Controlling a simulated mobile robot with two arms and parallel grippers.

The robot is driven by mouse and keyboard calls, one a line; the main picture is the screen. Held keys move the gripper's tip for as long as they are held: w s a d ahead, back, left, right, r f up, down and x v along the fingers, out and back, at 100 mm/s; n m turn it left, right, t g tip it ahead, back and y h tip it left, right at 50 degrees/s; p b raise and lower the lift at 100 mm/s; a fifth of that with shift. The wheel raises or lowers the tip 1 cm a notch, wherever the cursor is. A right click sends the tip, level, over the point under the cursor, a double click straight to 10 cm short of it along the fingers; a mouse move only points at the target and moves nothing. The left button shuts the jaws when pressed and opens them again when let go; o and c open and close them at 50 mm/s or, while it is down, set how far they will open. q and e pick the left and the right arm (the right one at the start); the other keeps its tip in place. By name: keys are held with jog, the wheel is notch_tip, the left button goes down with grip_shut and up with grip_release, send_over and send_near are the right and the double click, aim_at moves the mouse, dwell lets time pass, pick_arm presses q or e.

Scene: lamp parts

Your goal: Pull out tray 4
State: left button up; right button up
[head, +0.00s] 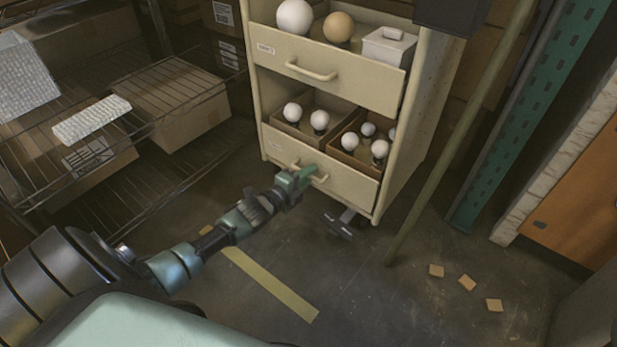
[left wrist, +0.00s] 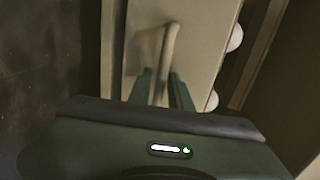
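The bottom tray (head: 345,185) of a cream cabinet (head: 405,150) has a cream front, a bar handle (head: 322,178) and a label too small to read. Two open boxes (head: 338,153) with white bulbs show above its front. My left gripper (head: 303,178) is at this handle and covers part of it. In the left wrist view, the handle (left wrist: 170,50) runs between the two fingers of the left gripper (left wrist: 161,90), with a gap showing beside it. The fingers look open around the bar. My right gripper is not in view.
An upper tray (head: 335,75) holds a white globe, a tan globe and a white box. A wire rack (head: 160,130) with cartons stands at the left. A slanted pole (head: 450,150) stands right of the cabinet. Small tan pieces (head: 467,283) lie on the floor. The floor before the cabinet is mostly clear.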

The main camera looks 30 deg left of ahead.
pick_arm(q)
grip_shut()
dwell(1.4)
